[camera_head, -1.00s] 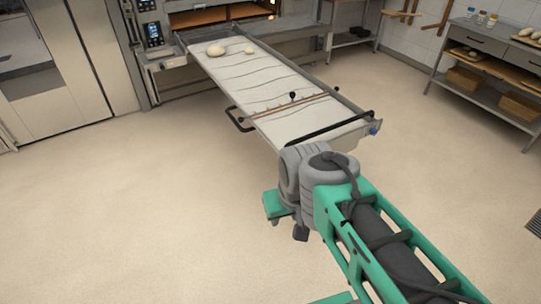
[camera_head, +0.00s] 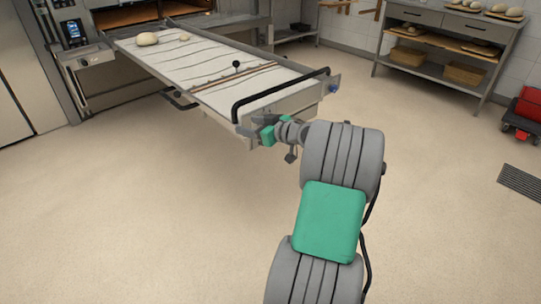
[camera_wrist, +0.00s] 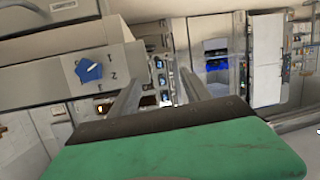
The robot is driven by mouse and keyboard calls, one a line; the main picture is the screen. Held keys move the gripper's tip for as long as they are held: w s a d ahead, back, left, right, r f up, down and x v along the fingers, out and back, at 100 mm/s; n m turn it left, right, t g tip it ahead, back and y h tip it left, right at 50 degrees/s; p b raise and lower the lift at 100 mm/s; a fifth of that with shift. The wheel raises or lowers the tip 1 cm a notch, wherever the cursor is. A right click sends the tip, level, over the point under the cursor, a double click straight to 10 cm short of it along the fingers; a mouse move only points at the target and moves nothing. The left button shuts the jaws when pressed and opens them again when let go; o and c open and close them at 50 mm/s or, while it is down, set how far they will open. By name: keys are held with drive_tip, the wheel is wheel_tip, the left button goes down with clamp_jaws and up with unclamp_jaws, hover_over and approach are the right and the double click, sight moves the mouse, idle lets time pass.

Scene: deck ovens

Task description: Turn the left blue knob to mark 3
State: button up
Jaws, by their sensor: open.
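A blue knob (camera_wrist: 89,69) sits on a pale plate marked 1, 2 and 3, on the grey front panel, at the upper left of the wrist view. Its pale pointer faces right, roughly between marks 1 and 2; I cannot tell exactly. My gripper (camera_wrist: 158,73) is open and empty, its fingers apart from the knob and to its right in this view. In the head view my gripper (camera_head: 256,126) is by the near left corner of the loader (camera_head: 215,92), covering that knob. Another blue knob (camera_head: 333,88) shows at the loader's right end.
A black handle bar (camera_head: 280,91) runs along the loader's front edge, above my gripper. Dough pieces (camera_head: 147,39) lie on its far end. A side handle (camera_head: 179,101) sticks out left. A shelf table (camera_head: 440,50) stands back right.

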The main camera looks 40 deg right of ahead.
drive_tip(key=s+d+f+m+t+h+b, duration=0.1)
drive_tip(key=s+d+f+t+h+b, duration=0.3)
drive_tip(key=d, duration=0.6)
drive_tip(key=w+y, duration=0.2)
drive_tip(key=w, duration=0.4)
drive_tip(key=shift+w+g+b, duration=0.15)
drive_tip(key=shift+g+b, duration=0.15)
drive_tip(key=shift+g, duration=0.1)
drive_tip(key=shift+f, duration=0.1)
clamp_jaws()
